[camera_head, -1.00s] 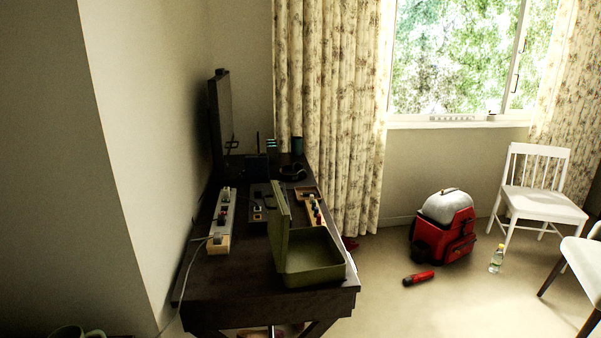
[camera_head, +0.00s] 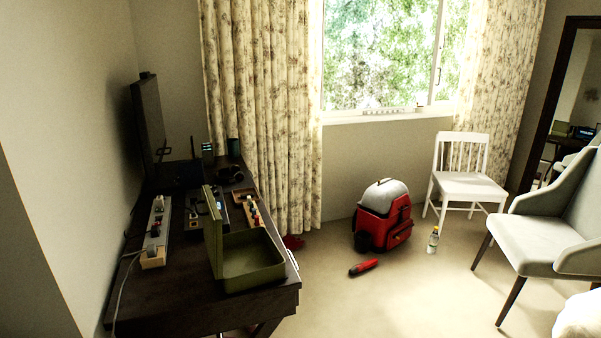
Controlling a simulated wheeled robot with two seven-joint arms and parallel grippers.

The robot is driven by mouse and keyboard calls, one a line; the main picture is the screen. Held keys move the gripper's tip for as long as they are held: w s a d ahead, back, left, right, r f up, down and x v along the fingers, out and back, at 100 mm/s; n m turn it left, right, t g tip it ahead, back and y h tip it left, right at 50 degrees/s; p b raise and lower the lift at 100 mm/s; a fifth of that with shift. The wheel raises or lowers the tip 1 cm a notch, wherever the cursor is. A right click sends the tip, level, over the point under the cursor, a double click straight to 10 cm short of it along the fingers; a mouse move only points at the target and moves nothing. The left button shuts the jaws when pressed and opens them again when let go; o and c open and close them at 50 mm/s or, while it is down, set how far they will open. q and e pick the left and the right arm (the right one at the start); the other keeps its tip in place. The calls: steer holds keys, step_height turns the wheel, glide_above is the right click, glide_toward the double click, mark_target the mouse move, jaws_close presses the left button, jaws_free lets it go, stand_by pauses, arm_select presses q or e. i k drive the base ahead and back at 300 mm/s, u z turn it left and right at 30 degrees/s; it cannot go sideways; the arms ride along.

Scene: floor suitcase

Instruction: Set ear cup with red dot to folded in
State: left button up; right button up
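A small dark curved object (camera_head: 231,173), which looks like headphones, lies toward the far end of the dark desk (camera_head: 200,312). It is too small and dim to make out separate ear cups, a red dot, or whether a cup is folded. Neither of my grippers is in view.
An open green case (camera_head: 252,280) stands on the near end of the desk, beside a power strip (camera_head: 156,232). A red and grey backpack (camera_head: 382,222), a red cylinder (camera_head: 363,267), a bottle (camera_head: 433,240), a white chair (camera_head: 470,188) and an armchair (camera_head: 545,235) stand or lie right. Floor between is clear.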

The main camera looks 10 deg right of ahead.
mark_target(239, 175)
steer(key=z, duration=0.95)
steer(key=i, duration=4.75)
steer(key=u, duration=2.85)
